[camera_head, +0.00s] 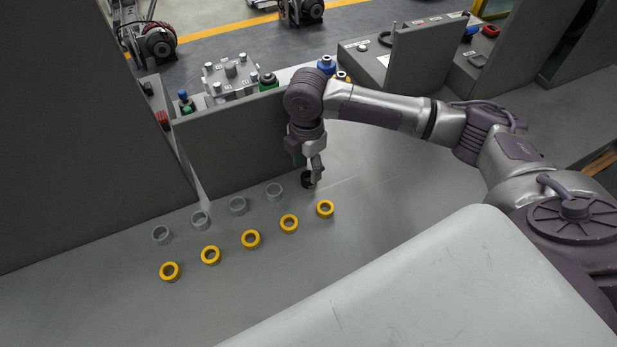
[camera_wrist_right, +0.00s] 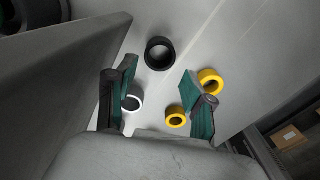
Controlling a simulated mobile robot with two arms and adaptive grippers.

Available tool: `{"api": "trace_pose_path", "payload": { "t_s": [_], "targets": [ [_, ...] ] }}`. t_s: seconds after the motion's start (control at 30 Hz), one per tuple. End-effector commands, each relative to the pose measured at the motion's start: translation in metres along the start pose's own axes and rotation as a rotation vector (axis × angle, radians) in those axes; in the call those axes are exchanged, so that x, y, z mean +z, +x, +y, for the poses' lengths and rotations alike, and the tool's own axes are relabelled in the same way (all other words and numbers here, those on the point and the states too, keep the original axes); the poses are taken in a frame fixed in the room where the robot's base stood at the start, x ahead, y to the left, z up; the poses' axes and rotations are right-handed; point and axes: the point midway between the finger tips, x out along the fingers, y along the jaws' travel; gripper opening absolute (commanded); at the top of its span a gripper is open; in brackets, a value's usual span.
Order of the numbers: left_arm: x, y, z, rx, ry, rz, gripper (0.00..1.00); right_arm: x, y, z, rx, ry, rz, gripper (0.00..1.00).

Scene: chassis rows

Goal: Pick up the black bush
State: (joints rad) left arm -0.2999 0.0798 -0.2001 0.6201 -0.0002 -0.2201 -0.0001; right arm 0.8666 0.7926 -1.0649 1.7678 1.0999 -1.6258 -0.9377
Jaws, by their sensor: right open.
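The black bush (camera_head: 307,179) stands on the grey table at the right end of the back row, partly hidden by my right gripper. In the right wrist view the black bush (camera_wrist_right: 160,53) is a dark ring on the grey surface, between and beyond the fingers. My right gripper (camera_head: 313,176) points down at the bush in the head view. Its green-padded fingers (camera_wrist_right: 160,98) are apart, with nothing held between them. I cannot tell whether the fingertips are beside the bush or above it. My left gripper is not in view.
Several grey bushes (camera_head: 238,205) continue the back row to the left. Several yellow bushes (camera_head: 251,239) form a front row. A dark upright panel (camera_head: 235,145) stands close behind the rows, with fixtures (camera_head: 230,72) beyond it. The table front is bare.

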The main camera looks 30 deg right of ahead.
Motion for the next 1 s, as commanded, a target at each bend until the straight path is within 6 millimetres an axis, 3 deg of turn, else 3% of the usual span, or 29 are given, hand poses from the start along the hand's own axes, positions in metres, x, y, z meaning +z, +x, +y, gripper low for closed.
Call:
{"api": "trace_pose_path", "payload": {
  "t_s": [0.3,0.6,0.9,1.0],
  "targets": [
    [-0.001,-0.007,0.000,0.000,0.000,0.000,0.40,0.002,0.043,0.002,-0.003,0.000,0.001,0.53],
    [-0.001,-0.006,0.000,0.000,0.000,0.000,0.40,0.002,0.048,0.003,0.000,-0.001,0.000,0.53],
    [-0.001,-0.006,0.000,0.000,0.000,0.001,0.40,0.002,0.048,0.003,-0.001,-0.001,0.000,0.03],
    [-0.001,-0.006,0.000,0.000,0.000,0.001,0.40,0.002,0.048,0.003,0.000,0.000,0.000,0.02]
  ]
}}
